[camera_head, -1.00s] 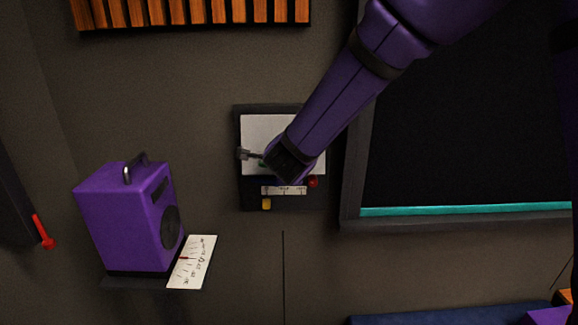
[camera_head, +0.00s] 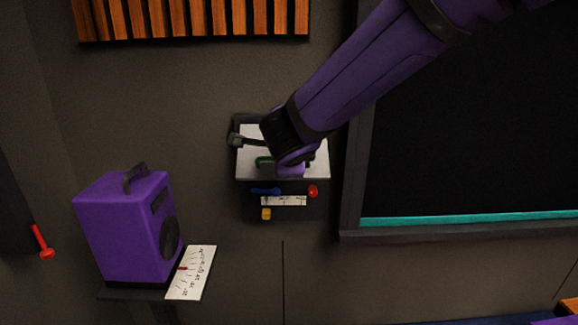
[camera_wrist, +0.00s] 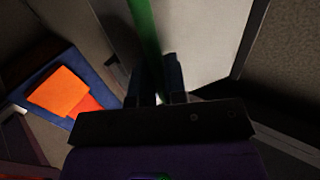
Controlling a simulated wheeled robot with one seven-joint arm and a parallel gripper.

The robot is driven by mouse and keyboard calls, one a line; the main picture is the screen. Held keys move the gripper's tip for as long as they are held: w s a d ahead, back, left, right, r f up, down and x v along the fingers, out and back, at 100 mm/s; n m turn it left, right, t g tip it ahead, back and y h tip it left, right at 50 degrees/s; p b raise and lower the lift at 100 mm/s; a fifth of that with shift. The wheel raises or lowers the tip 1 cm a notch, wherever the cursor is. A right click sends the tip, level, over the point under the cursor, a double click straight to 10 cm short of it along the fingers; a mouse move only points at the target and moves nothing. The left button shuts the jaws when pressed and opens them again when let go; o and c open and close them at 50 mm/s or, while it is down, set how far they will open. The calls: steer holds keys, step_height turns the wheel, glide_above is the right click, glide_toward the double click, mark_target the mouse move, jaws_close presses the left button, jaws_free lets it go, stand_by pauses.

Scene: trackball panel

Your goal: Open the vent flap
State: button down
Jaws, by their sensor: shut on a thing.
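The vent flap (camera_head: 250,170) is a pale plate on the dark wall panel (camera_head: 240,205), mostly behind my arm. Its lower edge stands out from the panel, so it looks tilted outward. Its green handle (camera_head: 264,161) shows beside my gripper. In the wrist view the green handle (camera_wrist: 143,35) runs to between the two dark fingers of my gripper (camera_wrist: 160,82), in front of the pale flap (camera_wrist: 203,35). My gripper is shut on the handle; the exact contact is dark and partly hidden.
Below the flap are a blue lever (camera_head: 265,191), a red knob (camera_head: 313,191), a yellow knob (camera_head: 266,214) and a white scale strip (camera_head: 284,201). A purple speaker-like box (camera_head: 125,225) stands on a shelf at left. A dark framed board (camera_head: 470,150) is at right.

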steer(key=shift+s+r, duration=0.1)
steer(key=shift+r, duration=0.7)
steer(key=c, duration=1.2)
jaws_free()
steer(key=v, duration=1)
steer(key=shift+s, duration=0.3)
steer(key=shift+r, duration=0.15)
